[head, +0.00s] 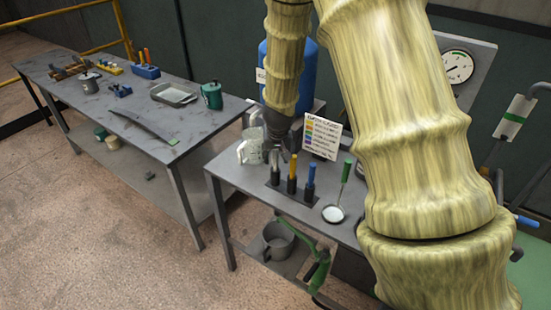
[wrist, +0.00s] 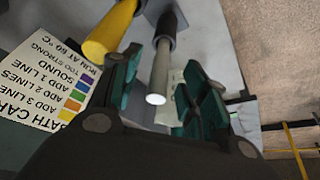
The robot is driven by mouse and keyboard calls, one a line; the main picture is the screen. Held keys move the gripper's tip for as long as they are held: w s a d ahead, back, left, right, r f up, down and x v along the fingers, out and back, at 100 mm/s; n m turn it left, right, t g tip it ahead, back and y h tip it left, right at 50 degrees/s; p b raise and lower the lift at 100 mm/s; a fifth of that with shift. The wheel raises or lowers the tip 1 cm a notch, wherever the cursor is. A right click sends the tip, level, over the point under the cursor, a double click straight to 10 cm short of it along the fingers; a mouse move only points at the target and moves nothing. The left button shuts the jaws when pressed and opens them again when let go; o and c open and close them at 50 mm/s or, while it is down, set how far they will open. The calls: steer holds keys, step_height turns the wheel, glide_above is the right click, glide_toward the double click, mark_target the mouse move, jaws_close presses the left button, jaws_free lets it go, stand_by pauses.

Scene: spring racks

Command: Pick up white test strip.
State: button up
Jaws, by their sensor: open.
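The white test strip (wrist: 159,75) is a pale rod with a bright white end in the wrist view. Its far end sits in a dark holder (wrist: 172,27). My gripper (wrist: 160,88) is open, with one teal-padded finger on each side of the strip; I cannot tell whether either finger touches it. In the head view my gripper (head: 279,156) points down over the leftmost dark holder (head: 275,178) on the near bench. The strip is mostly hidden there by the fingers.
A yellow strip (head: 292,185) and a blue strip (head: 310,179) stand close to the right in holders. A colour chart card (head: 322,136) stands behind them. A clear jug (head: 250,150) is left of my gripper. A round mirror (head: 333,213) with a green handle is at the right.

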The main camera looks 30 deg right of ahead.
mark_target(275, 167)
steer(key=shift+p+x, duration=0.5)
steer(key=shift+x, duration=1.4)
steer(key=c, duration=0.9)
